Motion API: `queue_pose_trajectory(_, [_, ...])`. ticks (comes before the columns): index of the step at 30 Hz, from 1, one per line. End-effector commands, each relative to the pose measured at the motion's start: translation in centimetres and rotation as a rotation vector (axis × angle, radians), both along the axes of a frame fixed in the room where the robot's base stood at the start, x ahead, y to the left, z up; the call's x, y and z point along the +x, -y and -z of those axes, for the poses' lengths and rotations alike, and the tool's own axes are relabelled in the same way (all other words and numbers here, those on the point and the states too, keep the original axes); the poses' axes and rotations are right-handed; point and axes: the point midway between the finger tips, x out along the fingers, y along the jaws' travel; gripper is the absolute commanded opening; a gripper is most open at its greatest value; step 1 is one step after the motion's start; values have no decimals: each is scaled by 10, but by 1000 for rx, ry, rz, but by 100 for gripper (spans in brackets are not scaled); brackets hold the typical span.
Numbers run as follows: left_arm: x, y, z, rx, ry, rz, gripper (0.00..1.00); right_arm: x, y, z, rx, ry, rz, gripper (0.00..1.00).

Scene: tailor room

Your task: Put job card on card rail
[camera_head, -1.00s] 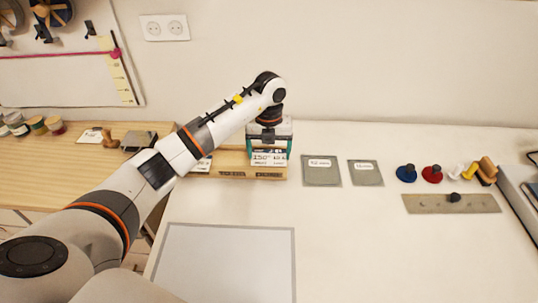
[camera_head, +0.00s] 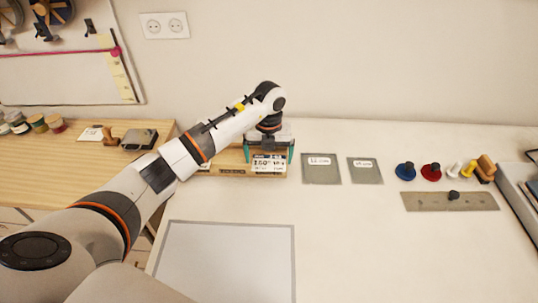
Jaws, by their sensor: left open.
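The job card (camera_head: 268,164), white with a dark blue top band and printed text, stands at the right end of the wooden card rail (camera_head: 232,170). It faces me and seems to rest in or against the rail; its bottom edge is too small to judge. My left gripper (camera_head: 269,154) is over the card, pointing down. Its teal fingers are open, one on each side of the card, and appear apart from its edges. The gripper body hides what is behind the card. My right gripper is not in view.
Two grey labelled plates (camera_head: 321,168) (camera_head: 365,170) lie right of the rail. Farther right are coloured knobs (camera_head: 431,171) and a metal strip (camera_head: 450,201). A grey-bordered white mat (camera_head: 228,262) lies in front. The white table's middle is clear.

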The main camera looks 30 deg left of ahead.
Motion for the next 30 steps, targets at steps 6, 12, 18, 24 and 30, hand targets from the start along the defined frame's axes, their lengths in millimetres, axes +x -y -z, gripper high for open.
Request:
queue_pose_trajectory(6, [2, 0, -36, 1, 7, 1, 100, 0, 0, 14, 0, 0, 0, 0])
queue_pose_trajectory(12, [1, 0, -80, 0, 7, 0, 100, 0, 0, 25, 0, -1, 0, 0])
queue_pose_trajectory(18, [1, 0, -111, 1, 5, 1, 100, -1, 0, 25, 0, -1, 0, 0])
queue_pose_trajectory(24, [0, 0, -119, 0, 1, 0, 100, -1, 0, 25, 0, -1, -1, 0])
queue_pose_trajectory(30, [0, 0, -119, 0, 1, 0, 100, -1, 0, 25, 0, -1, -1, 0])
